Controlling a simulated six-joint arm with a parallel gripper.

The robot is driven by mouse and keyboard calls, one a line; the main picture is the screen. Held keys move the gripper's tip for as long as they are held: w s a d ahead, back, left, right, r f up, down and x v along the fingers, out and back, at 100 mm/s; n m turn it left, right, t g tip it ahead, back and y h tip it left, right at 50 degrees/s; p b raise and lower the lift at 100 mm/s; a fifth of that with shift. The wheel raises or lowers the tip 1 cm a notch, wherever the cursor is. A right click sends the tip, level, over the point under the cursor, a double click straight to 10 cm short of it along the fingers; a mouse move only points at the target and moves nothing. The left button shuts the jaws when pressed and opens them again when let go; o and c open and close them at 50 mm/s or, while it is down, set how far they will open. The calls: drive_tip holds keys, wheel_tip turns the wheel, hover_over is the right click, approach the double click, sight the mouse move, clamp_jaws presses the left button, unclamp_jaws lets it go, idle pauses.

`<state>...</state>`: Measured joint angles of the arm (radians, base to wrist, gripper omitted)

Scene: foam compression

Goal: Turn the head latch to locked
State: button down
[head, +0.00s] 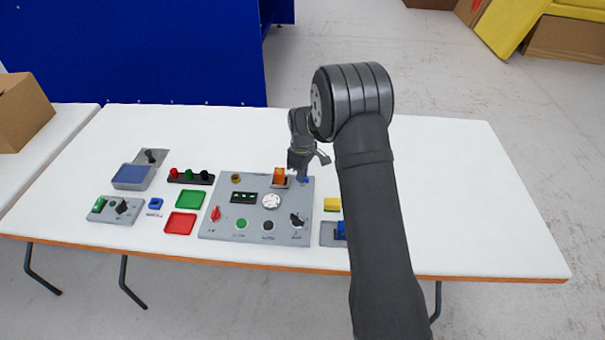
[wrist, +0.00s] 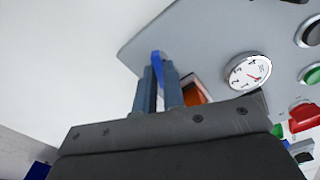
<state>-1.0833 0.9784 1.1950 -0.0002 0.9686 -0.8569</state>
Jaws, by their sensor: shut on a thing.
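My gripper (head: 302,172) is over the far right corner of the grey control panel (head: 225,222). In the wrist view my gripper (wrist: 160,78) has its two fingers close together on a blue lever (wrist: 157,57), which I take to be the head latch. The blue lever also shows below the gripper in the head view (head: 304,180). The fingers hide most of it, and I cannot read its locked or unlocked mark.
A round white dial (head: 271,201), a red knob (head: 215,213) and several buttons are on the panel. A yellow block (head: 332,204) lies right of it. The table's far right is clear.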

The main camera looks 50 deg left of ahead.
drive_tip(key=n, duration=0.4)
drive_tip(key=shift+n, duration=0.3)
idle(0.3)
drive_tip(key=c, duration=1.5)
unclamp_jaws()
drive_tip(key=shift+r, duration=0.1)
wheel_tip(320, 180, up, 17)
drive_tip(key=shift+r, duration=0.15)
wheel_tip(320, 180, down, 18)
drive_tip(key=shift+r, duration=0.25)
